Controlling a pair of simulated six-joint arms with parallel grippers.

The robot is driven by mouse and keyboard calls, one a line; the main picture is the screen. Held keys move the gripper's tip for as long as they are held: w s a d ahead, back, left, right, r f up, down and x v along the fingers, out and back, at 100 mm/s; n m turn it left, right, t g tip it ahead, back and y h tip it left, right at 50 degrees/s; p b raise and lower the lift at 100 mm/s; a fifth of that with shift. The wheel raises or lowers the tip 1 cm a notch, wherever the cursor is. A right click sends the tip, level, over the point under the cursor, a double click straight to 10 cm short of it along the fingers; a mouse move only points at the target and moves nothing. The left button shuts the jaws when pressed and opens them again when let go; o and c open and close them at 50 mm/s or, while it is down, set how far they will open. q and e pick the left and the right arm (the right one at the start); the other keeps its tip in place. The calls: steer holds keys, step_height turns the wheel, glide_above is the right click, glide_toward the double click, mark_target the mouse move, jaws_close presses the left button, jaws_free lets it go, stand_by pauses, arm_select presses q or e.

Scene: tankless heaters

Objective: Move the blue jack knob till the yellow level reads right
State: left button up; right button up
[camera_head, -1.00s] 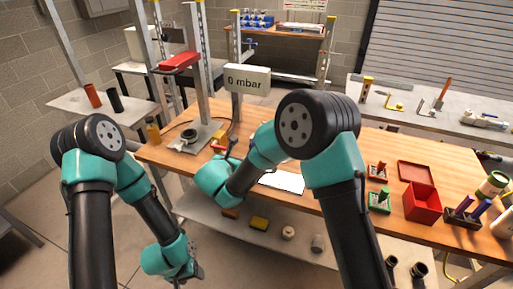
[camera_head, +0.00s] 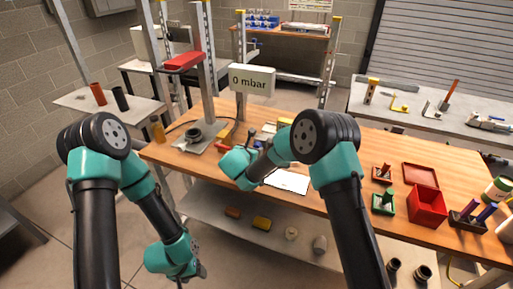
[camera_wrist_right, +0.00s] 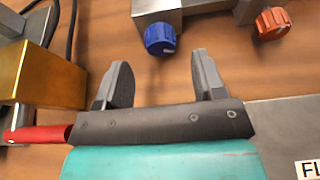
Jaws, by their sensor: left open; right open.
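A blue knob (camera_wrist_right: 160,39) sits on a grey metal block near the top of the right wrist view. My right gripper (camera_wrist_right: 156,75) is open and empty. The knob is beyond its fingertips, roughly in line with the gap between them, and apart from both. In the head view my right wrist (camera_head: 240,168) is over the bench, and its fingers are largely hidden there. A yellow block (camera_wrist_right: 55,75) stands left of the right fingers; I cannot tell whether it is the level. My left gripper (camera_head: 188,275) is open, hanging low in front of the bench.
An orange knob (camera_wrist_right: 271,23) is to the right of the blue one. A red bar (camera_wrist_right: 40,134) lies close to the right gripper's left side. A display box (camera_head: 251,79) reads 0 mbar. A red bin (camera_head: 428,206) and a white sheet (camera_head: 287,181) are on the wooden bench.

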mark_target(257, 145)
steer(key=shift+x, duration=2.65)
steer(key=shift+c, duration=0.4)
steer(key=c, duration=0.8)
steer(key=shift+m+y, duration=0.3)
steer(key=shift+m, duration=0.1)
steer(key=shift+c, duration=0.2)
steer(key=o, duration=0.9)
steer(key=shift+s, duration=0.1)
steer(key=v, duration=1.7)
steer(key=shift+s+f, duration=0.1)
steer(key=shift+s, duration=0.1)
